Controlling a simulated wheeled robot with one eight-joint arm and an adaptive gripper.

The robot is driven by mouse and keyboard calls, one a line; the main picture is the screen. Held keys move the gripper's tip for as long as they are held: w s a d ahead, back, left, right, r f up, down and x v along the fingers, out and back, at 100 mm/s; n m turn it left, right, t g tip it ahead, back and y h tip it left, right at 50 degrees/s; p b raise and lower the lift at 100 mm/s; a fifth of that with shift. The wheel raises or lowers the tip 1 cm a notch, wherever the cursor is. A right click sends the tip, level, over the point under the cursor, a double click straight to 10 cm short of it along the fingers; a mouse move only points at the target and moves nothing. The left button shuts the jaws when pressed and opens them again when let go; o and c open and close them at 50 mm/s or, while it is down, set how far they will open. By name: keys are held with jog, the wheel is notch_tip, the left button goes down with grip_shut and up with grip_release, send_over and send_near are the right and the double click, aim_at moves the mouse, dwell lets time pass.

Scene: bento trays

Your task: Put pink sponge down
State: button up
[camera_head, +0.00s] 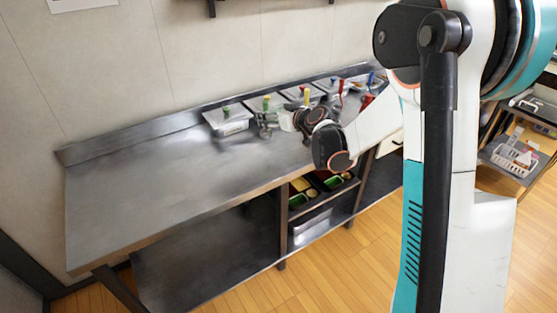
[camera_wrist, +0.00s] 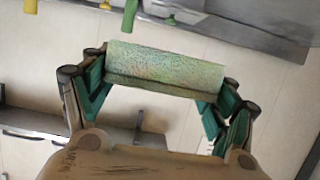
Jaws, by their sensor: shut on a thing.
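My gripper (camera_wrist: 162,85) spans the middle of the wrist view, with one finger at each end of a block-shaped sponge (camera_wrist: 165,68). It is shut on the sponge. The sponge looks pale green to yellowish with a speckled face and a darker lower edge, not clearly pink. In the head view my gripper (camera_head: 264,124) is small, over the back of the metal counter (camera_head: 170,190), close to the row of containers. The sponge is not clear to see there. I cannot tell from these views how far it is above the counter.
Lidded containers (camera_head: 230,122) with coloured handles line the back of the counter. The left part of the counter is clear. Shelves with trays (camera_head: 312,224) stand below it. A white basket (camera_head: 512,156) sits on a rack at the far right.

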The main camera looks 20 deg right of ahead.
send_over(272, 159)
jog(key=f, duration=0.2)
notch_tip(272, 159, down, 14)
jog(key=b, duration=0.5)
jog(key=shift+a+b, duration=0.1)
jog(key=shift+b, duration=0.25)
jog(key=shift+f+b, duration=0.85)
jog(key=shift+f, duration=1.45)
jog(key=shift+f, duration=0.1)
jog(key=o, duration=0.7)
